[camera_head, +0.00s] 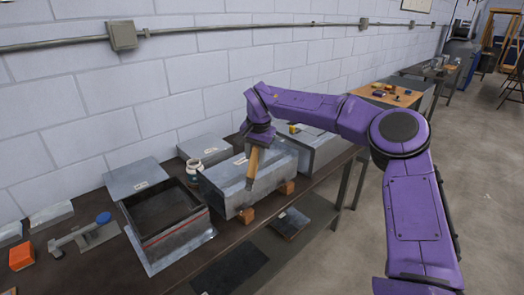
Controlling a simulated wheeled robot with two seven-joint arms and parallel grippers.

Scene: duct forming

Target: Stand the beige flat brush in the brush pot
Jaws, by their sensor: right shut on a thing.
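My right gripper (258,143) is shut on the beige flat brush (253,166). A small pale pot (194,170), which looks like the brush pot, stands on the bench to the left of the gripper, behind the ducts. Its inside is too small to make out. My left gripper is not in view.
The closed duct (236,192) rests by orange-brown blocks (246,215). An open duct box (172,238) with a flange stands left of it. Flat metal sheets (138,178) lie behind. A tool with a blue knob (103,218) and an orange box (21,256) are at left.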

